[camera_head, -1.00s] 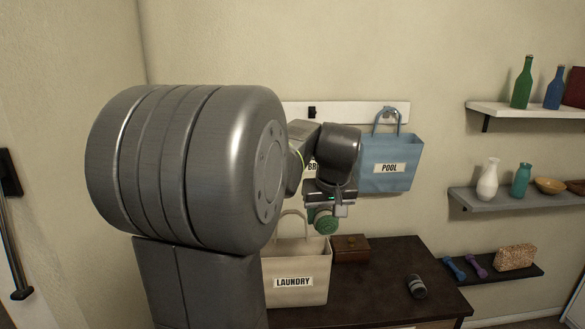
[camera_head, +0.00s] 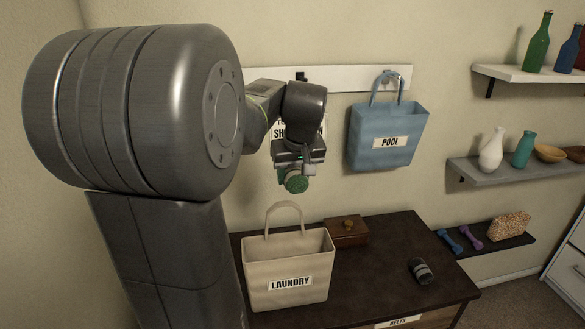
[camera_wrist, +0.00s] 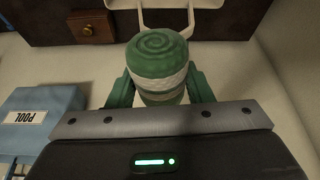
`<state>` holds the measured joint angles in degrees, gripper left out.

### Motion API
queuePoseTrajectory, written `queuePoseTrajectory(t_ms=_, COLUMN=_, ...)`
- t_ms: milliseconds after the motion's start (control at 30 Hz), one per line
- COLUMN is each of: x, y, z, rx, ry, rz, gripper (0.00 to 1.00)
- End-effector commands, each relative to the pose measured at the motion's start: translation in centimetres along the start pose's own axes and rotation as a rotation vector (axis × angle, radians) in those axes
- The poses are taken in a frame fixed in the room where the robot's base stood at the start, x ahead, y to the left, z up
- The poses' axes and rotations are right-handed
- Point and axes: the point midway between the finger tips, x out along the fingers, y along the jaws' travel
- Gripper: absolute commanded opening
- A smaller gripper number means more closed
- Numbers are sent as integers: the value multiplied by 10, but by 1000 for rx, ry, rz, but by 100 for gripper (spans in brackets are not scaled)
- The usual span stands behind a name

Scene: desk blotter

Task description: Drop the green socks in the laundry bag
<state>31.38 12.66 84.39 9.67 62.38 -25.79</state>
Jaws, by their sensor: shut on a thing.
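My gripper (camera_head: 294,172) is shut on the rolled green socks (camera_head: 296,183), which have a pale band around them. In the wrist view the green socks (camera_wrist: 158,60) sit between the two fingers. The cream laundry bag (camera_head: 262,270), labelled LAUNDRY, stands upright on the dark desk with its top open and a handle loop raised. My gripper and the socks are in the air above the bag, clear of its rim and handle, toward its right half.
A small brown wooden box (camera_head: 347,232) stands behind the bag's right side. A dark grey rolled item (camera_head: 420,271) lies on the desk (camera_head: 385,245) to the right. A blue POOL bag (camera_head: 386,140) hangs from the wall rail. Shelves with bottles and vases are at right.

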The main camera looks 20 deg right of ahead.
Motion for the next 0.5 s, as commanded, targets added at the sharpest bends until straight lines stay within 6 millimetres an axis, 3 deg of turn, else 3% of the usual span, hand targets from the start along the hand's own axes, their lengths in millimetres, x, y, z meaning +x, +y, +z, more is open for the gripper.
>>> queuePoseTrajectory(t_ms=233, x=32, y=0, z=14, rx=0, ry=0, rz=0, gripper=23)
queuePoseTrajectory(t_ms=500, x=39, y=0, z=16, rx=0, ry=0, rz=0, gripper=23)
